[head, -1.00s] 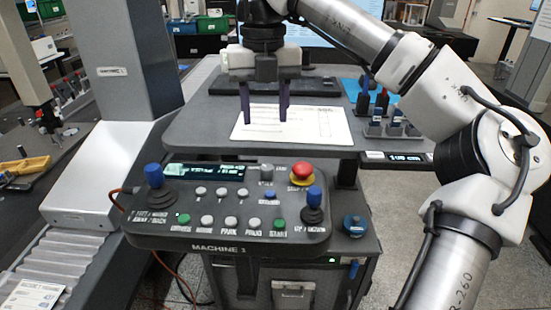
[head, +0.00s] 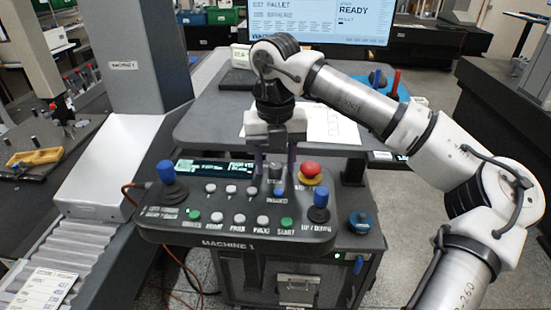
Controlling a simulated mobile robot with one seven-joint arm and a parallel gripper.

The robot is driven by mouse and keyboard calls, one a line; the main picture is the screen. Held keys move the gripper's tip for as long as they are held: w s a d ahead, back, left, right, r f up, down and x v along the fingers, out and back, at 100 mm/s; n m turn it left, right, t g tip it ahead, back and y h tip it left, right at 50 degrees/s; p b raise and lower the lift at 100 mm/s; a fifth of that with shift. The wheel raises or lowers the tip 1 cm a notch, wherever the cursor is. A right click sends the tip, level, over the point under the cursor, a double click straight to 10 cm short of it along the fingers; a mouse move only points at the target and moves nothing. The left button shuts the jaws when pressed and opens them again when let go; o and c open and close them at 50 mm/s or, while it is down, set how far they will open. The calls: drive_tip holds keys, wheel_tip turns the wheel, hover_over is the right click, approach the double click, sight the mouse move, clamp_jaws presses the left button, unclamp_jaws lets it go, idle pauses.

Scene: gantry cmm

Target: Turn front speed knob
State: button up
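The control panel (head: 240,232), labelled Machine 1, carries a small grey knob (head: 275,173) on its upper edge, between the display and the red stop button. Its label is too blurred to read surely. My gripper (head: 275,166) points down over this knob. Its two dark purple fingers are apart, one on each side of the knob in the picture. I cannot tell whether the fingers touch it or how high they are above the panel.
A red mushroom button (head: 310,170) stands close right of the fingers. Blue-topped joysticks stand left (head: 166,175) and right (head: 319,199) on the panel. A blue round knob (head: 361,222) is right of the panel. A table (head: 205,125) with a white sheet lies behind.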

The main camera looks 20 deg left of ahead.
drive_tip(key=c, duration=0.9)
drive_tip(key=shift+f+m+b, duration=0.1)
drive_tip(key=shift+m+b, duration=0.2)
drive_tip(key=shift+b, duration=0.1)
drive_tip(key=shift+m+b, duration=0.3)
drive_tip(key=m+b, duration=0.2)
drive_tip(key=m, duration=0.1)
drive_tip(key=shift+b, duration=0.3)
drive_tip(key=m+b, duration=0.2)
drive_tip(key=m, duration=0.3)
drive_tip(key=shift+b, duration=0.4)
drive_tip(key=shift+m, duration=0.4)
drive_tip(key=o, duration=1)
